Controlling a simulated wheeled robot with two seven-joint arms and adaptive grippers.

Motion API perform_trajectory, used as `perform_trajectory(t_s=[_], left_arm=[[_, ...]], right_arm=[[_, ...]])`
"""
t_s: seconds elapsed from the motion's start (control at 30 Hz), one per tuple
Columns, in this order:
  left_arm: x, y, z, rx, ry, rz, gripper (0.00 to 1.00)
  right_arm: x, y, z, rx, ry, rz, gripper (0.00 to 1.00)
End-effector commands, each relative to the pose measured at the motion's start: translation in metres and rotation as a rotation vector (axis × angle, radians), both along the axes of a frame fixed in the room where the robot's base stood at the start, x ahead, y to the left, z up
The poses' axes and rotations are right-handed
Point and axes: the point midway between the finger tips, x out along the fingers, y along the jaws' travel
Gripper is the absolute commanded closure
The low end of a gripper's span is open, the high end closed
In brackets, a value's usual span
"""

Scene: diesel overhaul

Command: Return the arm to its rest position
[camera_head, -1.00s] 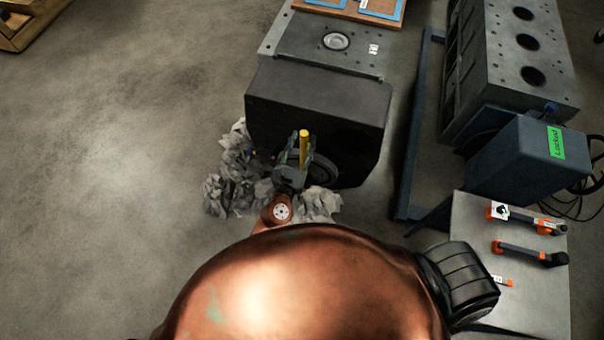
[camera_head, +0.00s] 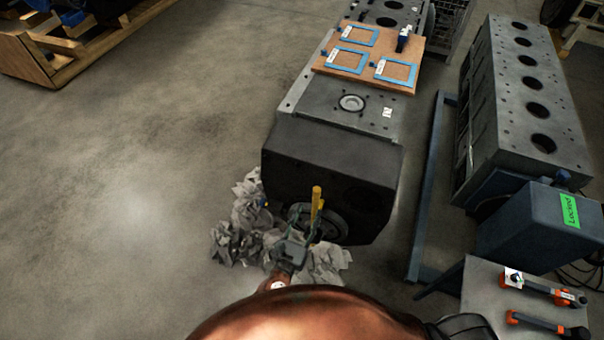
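My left gripper (camera_head: 303,218) shows in the head view in front of the near end of the dark engine block (camera_head: 330,165). Its two fingers look apart, so it appears open. A yellow rod-like piece (camera_head: 316,203) stands upright close to the right finger, in front of the block's round hub (camera_head: 332,224). I cannot tell whether the finger touches it. My copper-coloured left arm comes up from the bottom edge and hides the floor below. My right gripper is not in view.
Crumpled grey rags (camera_head: 240,225) lie around the block's near left corner. A wooden board (camera_head: 369,55) with blue frames rests on the block. At right are another engine block (camera_head: 525,105), a box labelled Locked (camera_head: 530,225) and a tool table (camera_head: 482,295).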

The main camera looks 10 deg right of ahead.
Motion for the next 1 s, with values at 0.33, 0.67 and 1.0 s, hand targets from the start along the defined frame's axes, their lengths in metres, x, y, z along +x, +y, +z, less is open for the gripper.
perform_trajectory(t_s=[0.33,0.67,1.0], left_arm=[[0.011,0.018,-0.028,-0.056,0.108,0.040,0.63],[0.027,0.147,-0.209,-0.491,0.728,0.388,0.63],[-0.058,0.294,-0.389,-1.040,1.187,0.923,0.63]], right_arm=[[0.000,0.000,0.000,0.000,0.000,0.000,0.60],[0.000,0.000,0.000,0.000,0.000,0.000,0.60],[0.000,0.000,0.000,0.000,0.000,0.000,0.60]])
